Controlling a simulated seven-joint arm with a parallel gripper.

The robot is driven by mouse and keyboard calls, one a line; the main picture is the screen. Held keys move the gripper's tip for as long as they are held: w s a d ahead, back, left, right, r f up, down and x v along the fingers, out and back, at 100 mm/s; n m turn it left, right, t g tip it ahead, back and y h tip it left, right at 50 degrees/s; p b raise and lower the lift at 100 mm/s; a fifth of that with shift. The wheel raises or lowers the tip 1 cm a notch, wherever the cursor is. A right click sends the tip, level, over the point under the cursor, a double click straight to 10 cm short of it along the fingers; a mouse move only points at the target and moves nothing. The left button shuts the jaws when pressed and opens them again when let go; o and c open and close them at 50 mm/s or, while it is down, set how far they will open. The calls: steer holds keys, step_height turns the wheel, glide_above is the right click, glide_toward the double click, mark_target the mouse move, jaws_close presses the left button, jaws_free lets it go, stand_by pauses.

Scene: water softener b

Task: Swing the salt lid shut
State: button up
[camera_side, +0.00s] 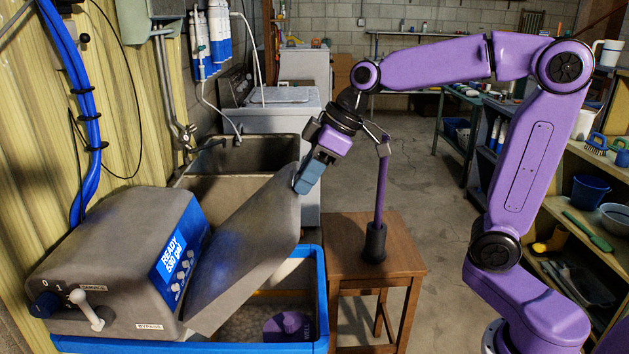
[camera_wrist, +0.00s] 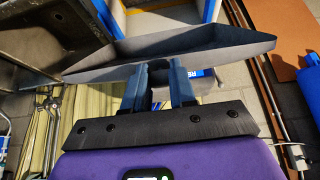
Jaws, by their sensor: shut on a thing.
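The grey salt lid (camera_side: 245,260) stands tilted open beside the softener's grey head (camera_side: 110,255), its free edge up and to the right. The open blue-rimmed tank (camera_side: 322,295) shows below it, with a purple round part (camera_side: 286,326) inside. My gripper (camera_side: 301,186) is at the lid's raised edge, its blue-grey fingers shut on that edge. In the wrist view the lid (camera_wrist: 215,45) spans across in front of my gripper (camera_wrist: 160,75), whose fingers meet its near edge. The exact contact of the fingertips is partly hidden.
A wooden stool (camera_side: 345,240) stands right of the tank, with a purple post (camera_side: 381,200) on a dark base. A sink (camera_side: 245,155) is behind the softener. Shelves (camera_side: 580,215) stand at the right. Blue hoses (camera_side: 75,100) run down the left wall.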

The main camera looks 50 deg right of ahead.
steer(key=shift+s+d+f, duration=0.45)
steer(key=shift+s+f, duration=0.1)
steer(key=shift+f, duration=0.15)
steer(key=s+d+f, duration=0.3)
steer(key=f, duration=0.4)
steer(key=shift+f, duration=0.25)
stand_by(0.4)
steer(key=shift+d, duration=0.1)
steer(key=shift+s+f, duration=0.1)
step_height(320, 180, down, 8)
steer(key=s+d, duration=0.1)
steer(key=shift+s+d+f, duration=0.15)
steer(key=shift+s, duration=0.05)
stand_by(0.7)
